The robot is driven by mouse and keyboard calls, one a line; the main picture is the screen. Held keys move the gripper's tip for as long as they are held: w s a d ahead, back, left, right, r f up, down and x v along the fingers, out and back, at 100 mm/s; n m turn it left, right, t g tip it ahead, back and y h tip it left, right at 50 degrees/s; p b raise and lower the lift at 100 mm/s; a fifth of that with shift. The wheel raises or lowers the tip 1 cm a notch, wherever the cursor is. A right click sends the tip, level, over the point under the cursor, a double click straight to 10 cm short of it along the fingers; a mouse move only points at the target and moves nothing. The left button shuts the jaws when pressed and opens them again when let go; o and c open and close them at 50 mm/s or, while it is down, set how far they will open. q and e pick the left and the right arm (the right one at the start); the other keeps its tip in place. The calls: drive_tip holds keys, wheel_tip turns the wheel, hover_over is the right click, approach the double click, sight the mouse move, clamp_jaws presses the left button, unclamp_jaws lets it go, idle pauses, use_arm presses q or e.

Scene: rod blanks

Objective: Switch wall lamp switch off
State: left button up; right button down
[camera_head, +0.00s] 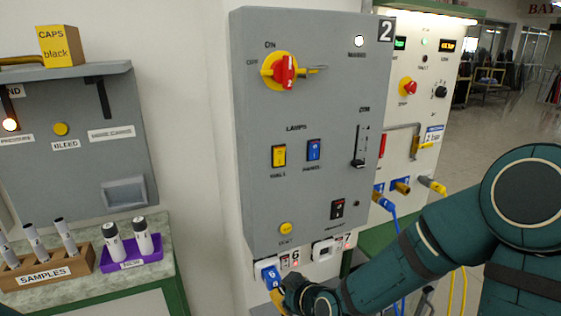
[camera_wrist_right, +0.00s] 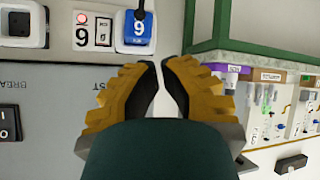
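The grey control panel (camera_head: 300,110) marked 2 hangs on the wall. Under LAMPS it has a yellow rocker switch (camera_head: 279,156), whose small label seems to read WALL, and a blue rocker switch (camera_head: 314,150) to its right. I cannot tell which way either rocker is pressed. My right gripper (camera_head: 284,285) is below the panel's lower edge, well below both switches. In the wrist view its yellow fingers (camera_wrist_right: 158,68) nearly meet at the tips, with nothing seen between them. My left gripper is in neither view.
A blue connector (camera_head: 270,274) sits by the right gripper; the wrist view shows it past the fingertips (camera_wrist_right: 137,30). A red rotary handle (camera_head: 284,71), a black slider (camera_head: 358,160) and a yellow button (camera_head: 286,229) are on the panel. Cables hang to the right.

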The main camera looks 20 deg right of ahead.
drive_tip(key=s+d+r+n+t+h, duration=0.1)
drive_tip(key=r+n+t, duration=0.3)
drive_tip(key=r, duration=1)
drive_tip(key=s+d+r+n+t, duration=0.2)
drive_tip(key=r+n+t, duration=0.2)
drive_tip(key=r+n, duration=0.5)
wheel_tip(320, 180, up, 5)
drive_tip(key=shift+s+d+r+t+h, duration=0.1)
drive_tip(key=shift+s+d+t+h, duration=0.2)
drive_tip(key=shift+d+t+h, duration=0.1)
drive_tip(key=p, duration=0.8)
approach(277, 150)
drive_tip(key=w, duration=0.4)
drive_tip(key=w+r, duration=0.1)
drive_tip(key=w, duration=0.1)
drive_tip(key=shift+w+a, duration=0.1)
drive_tip(key=shift+a, duration=0.05)
drive_tip(key=shift+w+a+r, duration=0.1)
drive_tip(key=shift+w, duration=0.85)
drive_tip(key=shift+w, duration=0.1)
